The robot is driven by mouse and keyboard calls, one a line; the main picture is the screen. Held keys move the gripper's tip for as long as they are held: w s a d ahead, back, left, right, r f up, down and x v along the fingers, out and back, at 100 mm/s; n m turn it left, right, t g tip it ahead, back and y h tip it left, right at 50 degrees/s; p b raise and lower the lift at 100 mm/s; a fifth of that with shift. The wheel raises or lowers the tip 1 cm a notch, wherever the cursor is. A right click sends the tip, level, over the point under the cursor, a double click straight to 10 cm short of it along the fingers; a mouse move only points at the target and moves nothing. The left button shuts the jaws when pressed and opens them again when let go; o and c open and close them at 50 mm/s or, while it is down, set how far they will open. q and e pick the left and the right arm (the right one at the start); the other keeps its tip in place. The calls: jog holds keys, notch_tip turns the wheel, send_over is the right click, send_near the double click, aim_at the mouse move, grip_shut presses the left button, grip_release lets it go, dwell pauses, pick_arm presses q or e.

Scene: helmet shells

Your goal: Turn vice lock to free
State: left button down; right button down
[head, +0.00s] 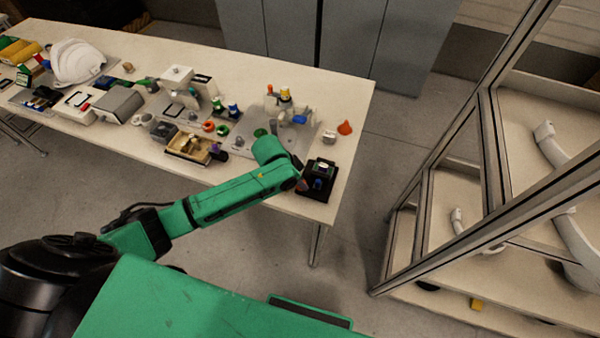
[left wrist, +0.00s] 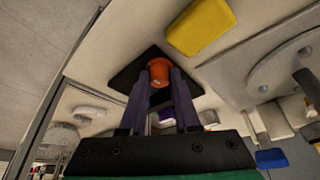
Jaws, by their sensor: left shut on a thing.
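The vice is a small black block on a dark base (head: 319,178) at the right end of the table, with a bluish part on it. In the left wrist view its black base plate (left wrist: 127,77) lies beyond the fingers. My left gripper (head: 304,184) is at the left side of the vice. In the left wrist view my left gripper (left wrist: 159,82) is shut on an orange knob (left wrist: 159,68) that stands over the plate. Which way the lock is turned cannot be told. My right gripper is in neither view.
An orange funnel (head: 345,128) stands behind the vice. A grey plate with several coloured parts lies left of it, and a wooden tray (head: 190,148) farther left. A yellow block (left wrist: 201,25) shows close to the plate. The table's right edge is near.

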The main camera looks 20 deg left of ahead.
pick_arm(q)
jog(key=n+p, duration=0.2)
jog(key=n+y+p, duration=0.1)
jog(key=shift+d+r+n+t, duration=0.15)
jog(key=shift+r+n+t, duration=0.1)
jog(key=shift+n+t, duration=0.05)
jog(key=shift+f+n+t+y+p, duration=0.15)
jog(key=shift+n+y+p, duration=0.25)
jog(key=shift+n, duration=0.5)
jog(key=shift+n+t+y+p, duration=0.15)
jog(key=shift+n+y+p, duration=0.2)
jog(key=shift+n, duration=0.55)
jog(key=c, duration=0.6)
grip_release()
jog(key=shift+c, duration=0.2)
jog(key=v, duration=1.4)
jog(key=shift+r, duration=0.25)
